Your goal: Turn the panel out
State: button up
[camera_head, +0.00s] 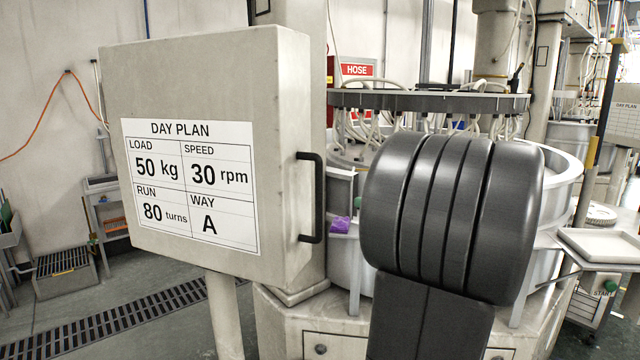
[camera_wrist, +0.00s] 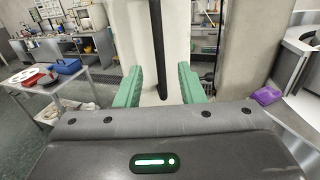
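The panel (camera_head: 215,80) is a thick beige box door on a post, with a DAY PLAN sheet (camera_head: 190,187) on its face. A black vertical bar handle (camera_head: 312,197) stands on its right side. In the wrist view the handle (camera_wrist: 158,50) runs down from the top edge, in front of a pale surface. My gripper (camera_wrist: 158,85) has two green fingers, apart, one each side of the handle's line in the picture. I see no finger touching the handle.
A lapping machine (camera_head: 430,100) with hoses stands behind my arm. A purple item (camera_head: 340,225) lies on its rim beside the handle. A white tray (camera_head: 600,245) is at the right. A floor grate (camera_head: 80,335) runs along the left. In the wrist view a cart (camera_wrist: 60,85) stands left.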

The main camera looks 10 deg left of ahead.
jog(key=p+x, duration=0.2)
jog(key=x, duration=1.1)
jog(key=shift+s+a, duration=0.15)
grip_shut()
